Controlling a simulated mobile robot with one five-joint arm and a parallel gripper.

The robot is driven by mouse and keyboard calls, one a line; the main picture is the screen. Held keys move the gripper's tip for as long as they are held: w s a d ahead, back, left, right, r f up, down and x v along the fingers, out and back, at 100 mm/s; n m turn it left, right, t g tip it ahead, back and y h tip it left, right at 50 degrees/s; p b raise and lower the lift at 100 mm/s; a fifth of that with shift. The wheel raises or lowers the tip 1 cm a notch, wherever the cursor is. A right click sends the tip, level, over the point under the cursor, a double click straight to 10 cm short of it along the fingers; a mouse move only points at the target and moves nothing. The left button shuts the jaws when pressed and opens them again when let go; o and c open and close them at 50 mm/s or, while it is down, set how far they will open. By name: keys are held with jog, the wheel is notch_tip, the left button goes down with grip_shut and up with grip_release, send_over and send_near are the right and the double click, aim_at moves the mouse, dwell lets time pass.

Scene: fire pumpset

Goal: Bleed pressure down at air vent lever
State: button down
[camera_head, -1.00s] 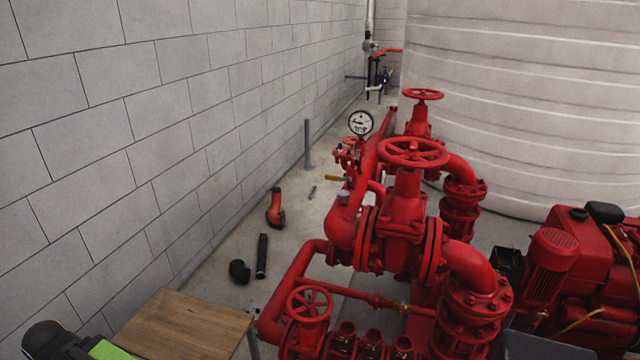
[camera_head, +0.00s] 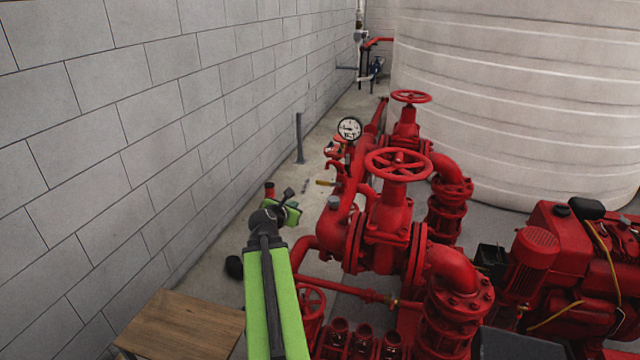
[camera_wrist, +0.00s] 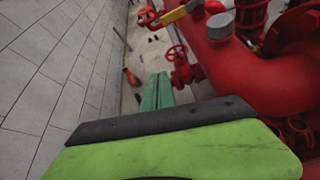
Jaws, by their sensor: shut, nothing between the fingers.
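The air vent lever (camera_head: 325,183) is a small yellow handle on the left side of the red pipework, below the pressure gauge (camera_head: 349,128). In the wrist view the yellow lever (camera_wrist: 178,14) shows at the top, just left of a grey cap (camera_wrist: 220,24). My gripper (camera_head: 296,208) is to the left of the lever and a little nearer to the camera, apart from it. In the wrist view my gripper's green fingers (camera_wrist: 157,82) are together and empty, pointing up the picture. The fingertips are small and partly hidden in the head view.
A red main pipe (camera_wrist: 250,70) and a small red handwheel (camera_wrist: 178,54) lie close to the right of my fingers. The block wall (camera_head: 130,130) runs along the left. A wooden table (camera_head: 180,325) stands at the lower left. Loose pipe pieces lie on the floor between.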

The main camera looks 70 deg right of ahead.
aim_at(329, 184)
jog(key=s+d+r+n+h, duration=0.1)
jog(key=s+d+r+n, duration=0.15)
jog(key=s+d, duration=0.2)
jog(key=b+x, duration=0.3)
jog(key=x, duration=0.5)
jog(key=shift+s+d+f+g, duration=0.3)
jog(key=shift+s+d, duration=0.1)
